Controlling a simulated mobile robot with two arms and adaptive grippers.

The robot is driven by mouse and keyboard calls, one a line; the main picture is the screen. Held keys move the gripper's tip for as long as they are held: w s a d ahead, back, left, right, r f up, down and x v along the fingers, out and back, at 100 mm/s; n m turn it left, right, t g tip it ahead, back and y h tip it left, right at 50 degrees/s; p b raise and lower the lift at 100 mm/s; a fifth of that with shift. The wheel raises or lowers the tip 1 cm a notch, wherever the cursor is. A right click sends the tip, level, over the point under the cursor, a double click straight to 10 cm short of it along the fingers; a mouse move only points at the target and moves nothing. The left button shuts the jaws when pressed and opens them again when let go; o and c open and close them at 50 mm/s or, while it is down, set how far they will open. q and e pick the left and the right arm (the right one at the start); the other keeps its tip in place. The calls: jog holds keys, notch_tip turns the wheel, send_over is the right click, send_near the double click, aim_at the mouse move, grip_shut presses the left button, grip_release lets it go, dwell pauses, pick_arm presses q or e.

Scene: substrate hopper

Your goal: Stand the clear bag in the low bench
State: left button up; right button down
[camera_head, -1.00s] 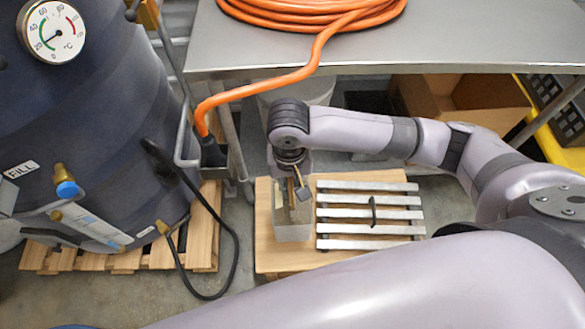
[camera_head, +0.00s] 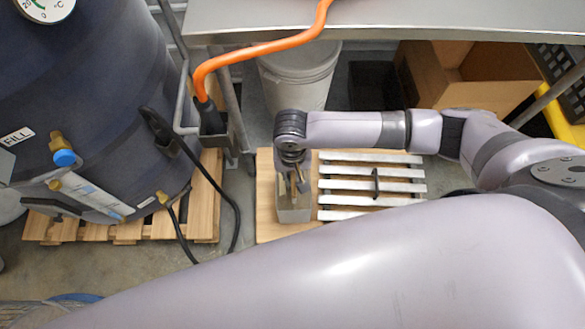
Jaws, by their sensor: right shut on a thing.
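The low bench (camera_head: 266,228) is a pale wooden top near the floor, with a slatted metal rack on its right part. A pale grey open-topped holder (camera_head: 293,215) stands on its left part. My right gripper (camera_head: 297,184) points down over the holder's mouth. It is shut on what appears to be the clear bag (camera_head: 283,191), a small see-through thing with a tan tint. The bag's lower part is hidden by the holder's front wall, so its depth and tilt cannot be told. My left gripper is out of view.
The slatted rack (camera_head: 370,185) carries a dark handle. Behind are a white bucket (camera_head: 298,75), a cardboard box (camera_head: 480,75) and a steel table (camera_head: 430,22). A dark tank (camera_head: 90,90) on a pallet and an orange hose (camera_head: 265,48) are left. My own arm link fills the foreground.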

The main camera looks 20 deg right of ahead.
jog(key=shift+w+a, duration=0.1)
jog(key=c, duration=1.7)
grip_release()
notch_tip(320, 180, up, 12)
jog(key=shift+r+p, duration=0.1)
jog(key=shift+p, duration=0.8)
